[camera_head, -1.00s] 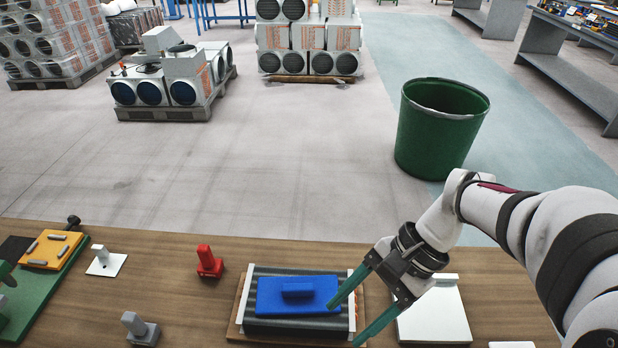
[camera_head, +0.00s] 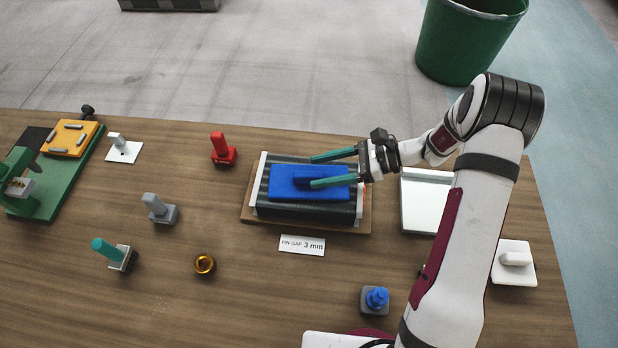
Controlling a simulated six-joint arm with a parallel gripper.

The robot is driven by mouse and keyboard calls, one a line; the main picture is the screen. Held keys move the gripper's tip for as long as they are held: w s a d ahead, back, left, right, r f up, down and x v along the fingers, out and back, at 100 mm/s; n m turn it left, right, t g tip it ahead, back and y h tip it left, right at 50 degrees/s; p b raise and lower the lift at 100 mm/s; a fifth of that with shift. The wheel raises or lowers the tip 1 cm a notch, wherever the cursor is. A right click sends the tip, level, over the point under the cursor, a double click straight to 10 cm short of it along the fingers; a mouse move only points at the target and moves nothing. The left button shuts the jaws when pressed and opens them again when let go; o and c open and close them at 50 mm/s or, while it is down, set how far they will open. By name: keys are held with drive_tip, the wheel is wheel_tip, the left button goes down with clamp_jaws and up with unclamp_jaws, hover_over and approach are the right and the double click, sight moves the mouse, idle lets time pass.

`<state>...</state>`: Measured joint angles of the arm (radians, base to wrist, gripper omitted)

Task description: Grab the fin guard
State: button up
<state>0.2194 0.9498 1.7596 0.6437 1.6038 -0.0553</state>
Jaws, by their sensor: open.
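The fin guard, which I take to be the blue plate (camera_head: 283,190) with a raised blue handle, lies on a dark ribbed block (camera_head: 262,205) with white side strips. The block rests on a wooden board (camera_head: 335,229). My gripper (camera_head: 318,170) is open and reaches in from the right, its two teal fingers pointing left. In the picture, the nearer finger overlaps the handle and partly hides it; the farther finger lies past the plate's far edge. I cannot tell whether either finger touches the guard or how high they are.
Around the block stand a red block (camera_head: 223,150), a grey block (camera_head: 160,210), a brass ring (camera_head: 205,264), a blue-knobbed piece (camera_head: 375,299) and a "FIN GAP 3 mm" label (camera_head: 302,246). A white tray (camera_head: 420,205) lies right, partly behind my arm. A green bin (camera_head: 465,40) stands beyond the table.

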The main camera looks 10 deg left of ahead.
sight(311, 174)
drive_tip(key=x, duration=0.3)
drive_tip(key=shift+s+a+f, duration=0.15)
drive_tip(key=shift+a, duration=0.05)
clamp_jaws()
